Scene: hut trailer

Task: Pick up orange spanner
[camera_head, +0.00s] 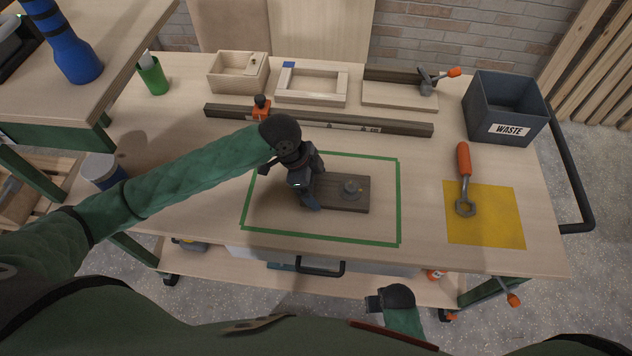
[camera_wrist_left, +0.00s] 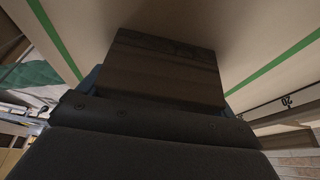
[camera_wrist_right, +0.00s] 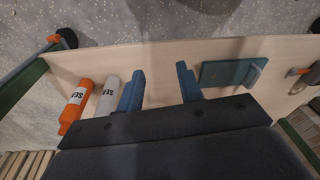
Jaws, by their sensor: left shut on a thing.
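The orange spanner (camera_head: 463,163) lies at the right of the bench, its orange handle pointing to the back and its grey head on the yellow mat (camera_head: 498,228). My left gripper (camera_head: 309,197) is well to its left, shut on the left end of a dark wooden block (camera_head: 342,199) with a grey metal knob. The block also fills the left wrist view (camera_wrist_left: 165,70). It is at or just above the bench inside the green outline; I cannot tell which. My right gripper (camera_wrist_right: 158,70) is open and empty, low in front of the bench and apart from the spanner.
A grey waste bin (camera_head: 507,105) stands behind the spanner. Wooden trays (camera_head: 311,84) and a long dark rail (camera_head: 390,126) lie along the back. The bench between green outline and yellow mat is clear. Orange and white bottles (camera_wrist_right: 75,104) lie on the lower shelf.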

